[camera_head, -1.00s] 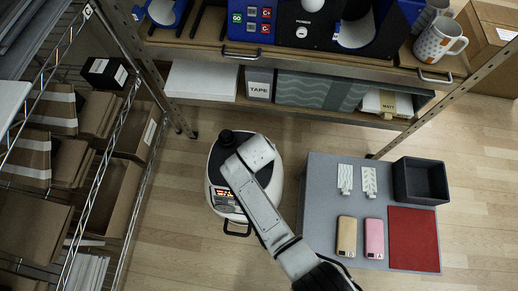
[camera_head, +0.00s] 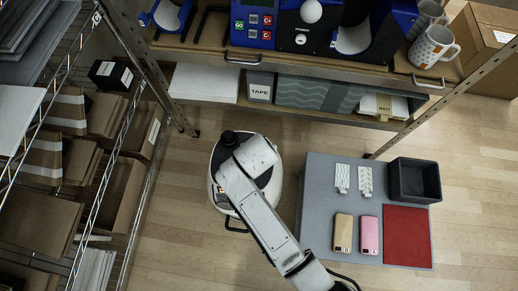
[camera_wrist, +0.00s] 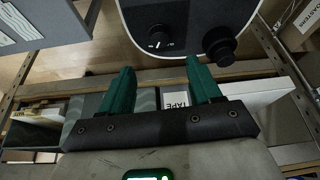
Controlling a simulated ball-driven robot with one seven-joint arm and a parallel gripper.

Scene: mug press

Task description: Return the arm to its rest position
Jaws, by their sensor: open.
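My gripper (camera_wrist: 162,92) shows in the wrist view with its two green fingers apart and nothing between them. In the head view my white arm reaches from the bottom edge up toward the middle, and the gripper itself is not visible there. The wrist view looks past the fingers to a shelf with a box labelled TAPE (camera_wrist: 175,98).
The head view shows a mug press (camera_head: 300,40) and mugs (camera_head: 434,45) on a shelf (camera_head: 290,62). A wire rack (camera_head: 125,130) with boxes stands left. A grey table (camera_head: 318,190) at right holds phone cases (camera_head: 343,233), a dark bin (camera_head: 415,180) and a red mat (camera_head: 407,235).

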